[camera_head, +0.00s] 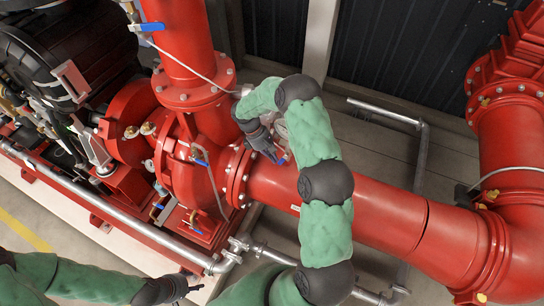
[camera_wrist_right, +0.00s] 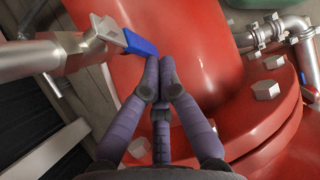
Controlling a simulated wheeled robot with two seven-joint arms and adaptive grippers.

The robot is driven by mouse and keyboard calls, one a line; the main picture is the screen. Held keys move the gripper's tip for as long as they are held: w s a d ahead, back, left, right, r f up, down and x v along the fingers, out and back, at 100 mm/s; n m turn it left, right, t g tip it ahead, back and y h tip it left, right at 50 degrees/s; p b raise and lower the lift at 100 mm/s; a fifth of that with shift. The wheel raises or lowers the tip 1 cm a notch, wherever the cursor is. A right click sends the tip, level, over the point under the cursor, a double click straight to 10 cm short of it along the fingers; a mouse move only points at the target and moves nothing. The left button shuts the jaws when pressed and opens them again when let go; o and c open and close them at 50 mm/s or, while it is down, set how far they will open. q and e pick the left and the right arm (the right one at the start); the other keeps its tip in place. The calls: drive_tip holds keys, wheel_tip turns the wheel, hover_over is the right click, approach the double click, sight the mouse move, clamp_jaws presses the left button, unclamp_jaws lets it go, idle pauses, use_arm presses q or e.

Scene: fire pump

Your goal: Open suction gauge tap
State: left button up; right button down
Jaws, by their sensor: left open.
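The suction gauge tap has a blue lever (camera_wrist_right: 139,43) on a silver valve body (camera_wrist_right: 103,32), at upper left in the right wrist view. The lever slants down to the right from the valve. My right gripper (camera_wrist_right: 160,60) has its purple fingertips close together, just below the lever's free end. I cannot tell whether they touch it, and nothing shows held between them. In the head view my right gripper (camera_head: 277,157) is beside the blue lever, above the red suction pipe (camera_head: 375,210). My left gripper (camera_head: 187,287) is open and empty at the bottom, away from the tap.
A red flange with large bolts (camera_wrist_right: 265,90) lies right of the fingers in the wrist view. Another blue-handled valve (camera_head: 146,27) is at upper left in the head view. The red pump casing (camera_head: 190,175) stands left of my right gripper. A grey pipe (camera_head: 420,160) runs at right.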

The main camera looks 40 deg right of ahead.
drive_tip(key=shift+s+d+f+g+h+b, duration=0.15)
drive_tip(key=shift+f+g+h+b, duration=0.4)
drive_tip(key=shift+g, duration=0.35)
drive_tip(key=shift+s+f, duration=0.2)
drive_tip(key=shift+s, duration=0.05)
drive_tip(key=shift+r, duration=0.1)
drive_tip(key=shift+r+p, duration=0.35)
drive_tip(key=shift+r, duration=0.4)
wheel_tip(320, 180, up, 10)
drive_tip(key=shift+f, duration=0.15)
